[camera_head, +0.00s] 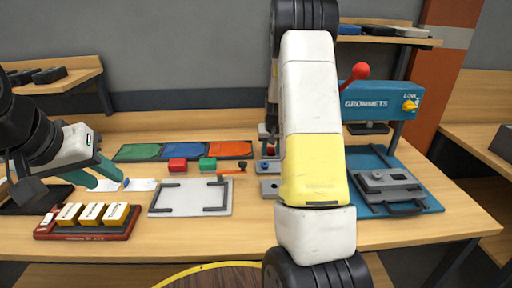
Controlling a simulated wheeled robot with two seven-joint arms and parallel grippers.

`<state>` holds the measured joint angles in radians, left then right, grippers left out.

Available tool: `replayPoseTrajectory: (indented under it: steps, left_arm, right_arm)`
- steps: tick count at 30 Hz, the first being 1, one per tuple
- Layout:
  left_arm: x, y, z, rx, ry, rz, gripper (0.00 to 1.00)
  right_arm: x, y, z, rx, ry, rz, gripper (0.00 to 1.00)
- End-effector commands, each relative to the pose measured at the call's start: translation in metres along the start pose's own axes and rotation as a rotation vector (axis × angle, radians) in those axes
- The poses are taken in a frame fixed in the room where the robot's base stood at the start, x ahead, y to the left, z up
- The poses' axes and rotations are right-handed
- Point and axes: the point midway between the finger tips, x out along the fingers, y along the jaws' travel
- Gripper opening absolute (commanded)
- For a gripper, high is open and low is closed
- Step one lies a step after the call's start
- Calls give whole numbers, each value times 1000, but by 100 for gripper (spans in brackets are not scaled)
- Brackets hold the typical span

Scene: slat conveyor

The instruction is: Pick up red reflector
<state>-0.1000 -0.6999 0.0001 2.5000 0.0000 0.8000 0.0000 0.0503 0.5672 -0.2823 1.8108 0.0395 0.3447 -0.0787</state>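A red block (177,165), which looks like the red reflector, sits on the table just in front of the coloured mats. A green block (208,163) stands just to its right. My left gripper (108,183) is over the left part of the table, left of the red block and apart from it. Its teal fingers are spread with nothing visible between them. My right arm crosses the middle of the view and hides part of the table. The fingers of my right gripper are hidden behind it. A small red spot shows beside that arm, too small to identify.
Green (137,152), blue (184,150) and orange (231,149) mats lie at the back. A red tray (84,232) with yellow-white boxes and a grey plate (190,197) are in front. A blue grommet press (378,101) with a red-knobbed lever stands right.

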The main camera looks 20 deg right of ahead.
Motion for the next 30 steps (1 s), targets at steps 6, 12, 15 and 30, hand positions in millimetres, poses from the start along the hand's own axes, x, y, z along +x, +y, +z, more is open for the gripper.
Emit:
replayPoseTrajectory:
  steps: [6, 12, 15, 30]
  left_arm:
    - [0, 0, 0, 0, 0, 0, 36]
    - [0, 0, 0, 0, 0, 0, 36]
    - [0, 0, 0, 0, 0, 0, 36]
    - [0, 0, 0, 0, 0, 0, 36]
  right_arm:
    - [4, 0, -1, 1, 2, 0, 36]
    - [4, 0, 0, 1, 1, 0, 11]
    - [4, 0, 0, 1, 1, 0, 0]
    - [-14, 0, -8, -1, 5, 0, 0]
